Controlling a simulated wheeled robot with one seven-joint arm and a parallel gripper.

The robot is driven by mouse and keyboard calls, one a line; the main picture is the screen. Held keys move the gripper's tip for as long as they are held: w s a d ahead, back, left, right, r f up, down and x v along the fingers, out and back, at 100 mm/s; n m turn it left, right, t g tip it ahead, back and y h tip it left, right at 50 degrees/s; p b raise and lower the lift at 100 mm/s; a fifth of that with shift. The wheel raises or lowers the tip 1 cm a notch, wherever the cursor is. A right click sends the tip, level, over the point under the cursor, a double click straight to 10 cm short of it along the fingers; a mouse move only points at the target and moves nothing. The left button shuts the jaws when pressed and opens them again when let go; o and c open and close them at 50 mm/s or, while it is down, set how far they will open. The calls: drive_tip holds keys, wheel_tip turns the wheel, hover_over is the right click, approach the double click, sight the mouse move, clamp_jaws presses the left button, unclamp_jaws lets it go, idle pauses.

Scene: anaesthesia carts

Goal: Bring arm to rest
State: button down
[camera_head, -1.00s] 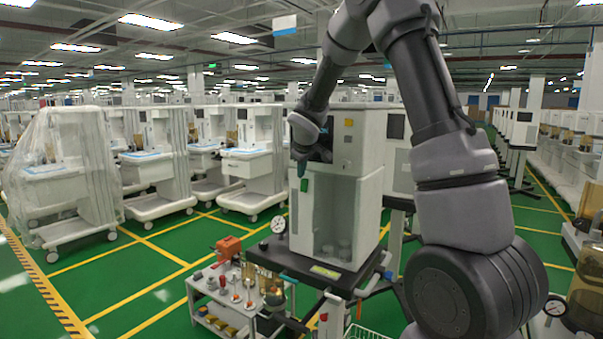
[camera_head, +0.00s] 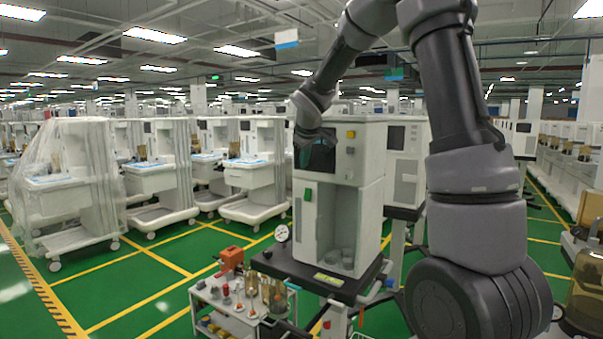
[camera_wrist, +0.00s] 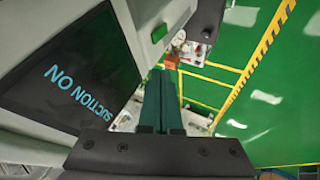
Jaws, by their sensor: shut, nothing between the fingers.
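My arm rises at the right of the head view and bends over at the top, reaching down to the left. My gripper (camera_head: 301,157) points down in front of the dark screen (camera_head: 323,158) of a tall white machine (camera_head: 357,222). In the wrist view the two dark teal fingers (camera_wrist: 161,100) lie side by side, shut and empty. The screen, reading "SUCTION ON" (camera_wrist: 78,92), stands close at their left. A green button (camera_wrist: 159,33) on the machine's panel shows just beyond them. I cannot tell whether the fingers touch the machine.
The machine stands on a black-topped cart (camera_head: 330,280) with a gauge (camera_head: 282,233). A small white trolley (camera_head: 212,295) with orange-topped parts stands in front. Several white anaesthesia carts (camera_head: 155,180) line the left. Green floor (camera_head: 120,270) at the left front is clear.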

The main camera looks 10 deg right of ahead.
drive_tip(key=shift+s+d+r, duration=0.1)
drive_tip(key=shift+s+r, duration=0.3)
drive_tip(key=shift+r, duration=0.3)
drive_tip(key=s+d+r+m, duration=0.2)
drive_tip(key=s+r+m, duration=0.1)
drive_tip(key=s, duration=0.6)
drive_tip(key=s+d+r+m, duration=0.3)
drive_tip(key=s, duration=0.5)
drive_tip(key=s+f+m+y, duration=0.1)
drive_tip(key=s+m, duration=0.1)
drive_tip(key=s, duration=0.7)
drive_tip(key=s+a+m+y, duration=0.1)
drive_tip(key=s+m, duration=0.2)
drive_tip(key=s, duration=0.6)
drive_tip(key=shift+a+f+m+g+y, duration=0.15)
drive_tip(key=shift+f+m+g+y, duration=0.15)
drive_tip(key=shift+f+y, duration=0.1)
drive_tip(key=c, duration=1.5)
unclamp_jaws()
drive_tip(key=shift+c, duration=0.2)
